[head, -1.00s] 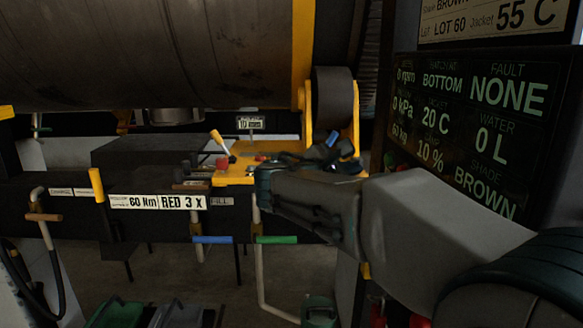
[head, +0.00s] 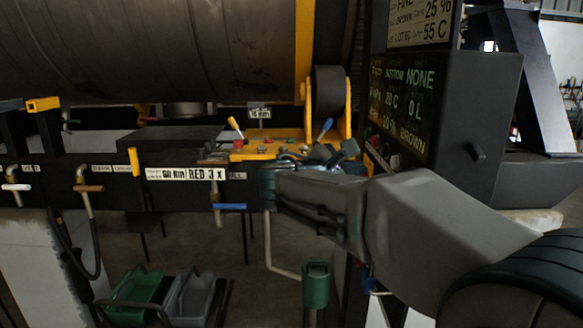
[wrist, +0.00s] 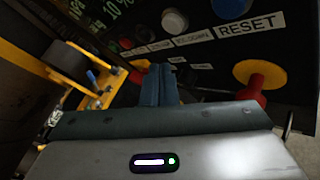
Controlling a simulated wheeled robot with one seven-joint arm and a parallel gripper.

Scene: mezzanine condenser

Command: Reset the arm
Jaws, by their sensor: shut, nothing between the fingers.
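My gripper (wrist: 160,72) shows in the wrist view with its two dark teal fingers together and empty. They point at a dark control panel with a white RESET label (wrist: 250,25), and appear short of the panel face. A white button (wrist: 175,21), a partly cut-off dark button and a row of smaller labels line the panel. A red emergency-type knob (wrist: 250,92) by a yellow disc (wrist: 260,74) sits right of the fingers. In the head view my gripper (head: 350,148) is partly hidden behind my wrist, left of the black display cabinet (head: 455,115).
A large brown drum (head: 150,50) fills the upper left, above a black beam with coloured handles. A yellow plate (head: 265,142) holds levers, one blue-tipped (head: 326,126). Green (head: 135,292) and grey (head: 188,298) bins stand on the floor, with a green canister (head: 316,285) nearby.

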